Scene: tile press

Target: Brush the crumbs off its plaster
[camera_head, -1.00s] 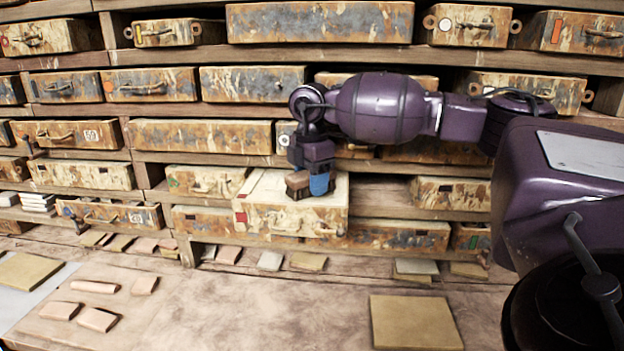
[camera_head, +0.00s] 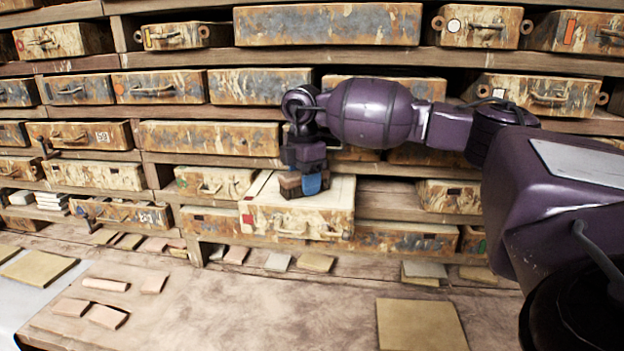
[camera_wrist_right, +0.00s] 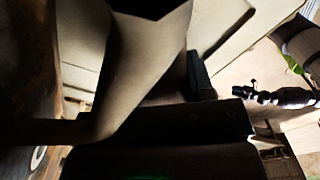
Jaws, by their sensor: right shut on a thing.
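The plaster mould is a box with a pale cream top and stained sides (camera_head: 335,196), pulled partly out of the lower shelf in the head view. My right gripper (camera_head: 304,178) points down over its top, shut on a small brown block-like brush (camera_head: 291,186). A blue patch shows beside the brush. The brush is at or just above the cream top; I cannot tell whether it touches. Crumbs are too small to make out. The right wrist view is dark and mostly filled by close parts, with pale surfaces behind. My left gripper is not in view.
Shelves of similar stained mould boxes (camera_head: 210,138) surround this one. The bench (camera_head: 230,310) in front holds several pink clay pieces (camera_head: 105,284) at left and an olive square slab (camera_head: 420,324) at right. Small tiles (camera_head: 278,262) lie under the lowest shelf. The middle of the bench is clear.

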